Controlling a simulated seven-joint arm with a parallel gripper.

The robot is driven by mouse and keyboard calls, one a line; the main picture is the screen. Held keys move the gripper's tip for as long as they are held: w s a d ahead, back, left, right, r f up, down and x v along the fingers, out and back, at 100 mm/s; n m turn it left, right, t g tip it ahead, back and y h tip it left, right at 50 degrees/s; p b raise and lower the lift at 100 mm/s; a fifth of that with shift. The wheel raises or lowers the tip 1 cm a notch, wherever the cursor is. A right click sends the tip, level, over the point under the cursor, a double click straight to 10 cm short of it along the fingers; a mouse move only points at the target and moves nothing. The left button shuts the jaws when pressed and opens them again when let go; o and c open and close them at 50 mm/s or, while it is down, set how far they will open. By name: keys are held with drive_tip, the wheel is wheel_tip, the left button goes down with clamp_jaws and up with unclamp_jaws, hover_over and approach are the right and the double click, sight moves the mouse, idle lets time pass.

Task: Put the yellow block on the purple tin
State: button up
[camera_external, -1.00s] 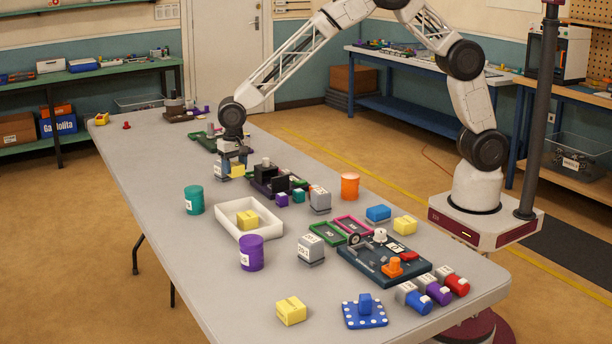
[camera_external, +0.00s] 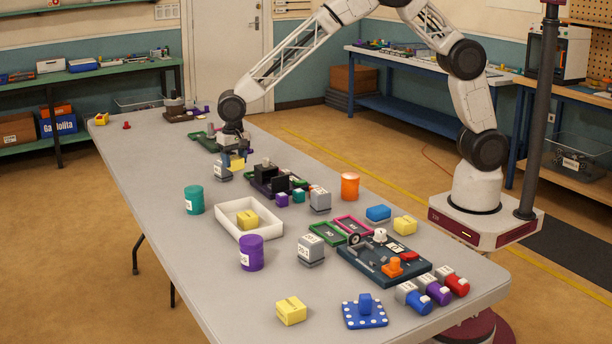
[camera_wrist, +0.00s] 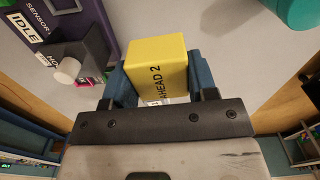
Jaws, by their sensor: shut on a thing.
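My gripper (camera_external: 235,160) is at the far part of the table, shut on a yellow block (camera_external: 237,164). In the wrist view the yellow block (camera_wrist: 158,68), marked "AHEAD 2", sits between the blue fingers of my gripper (camera_wrist: 155,80). The purple tin (camera_external: 251,253) stands upright on the table nearer the camera, in front of the white tray, well apart from my gripper. Its top looks bare. The purple tin is not in the wrist view.
A white tray (camera_external: 272,231) holds another yellow block (camera_external: 248,220). A teal tin (camera_external: 194,200) stands left of it, an orange tin (camera_external: 350,186) to the right. More yellow blocks lie at the front (camera_external: 291,311) and right (camera_external: 405,225). A dark panel (camera_external: 268,189) stands beside my gripper.

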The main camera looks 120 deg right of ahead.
drive_tip(key=shift+a, duration=0.15)
drive_tip(key=s+a+r, duration=0.1)
drive_tip(key=a, duration=1.9)
drive_tip(key=s+a+r+m, duration=0.1)
drive_tip(key=a+r, duration=0.1)
drive_tip(key=a, duration=1.8)
drive_tip(key=shift+a, duration=0.2)
hover_over(251, 240)
drive_tip(key=shift+d+f, duration=0.1)
drive_tip(key=shift+f, duration=0.55)
drive_tip(key=shift+f, duration=1.75)
drive_tip(key=shift+f, duration=0.2)
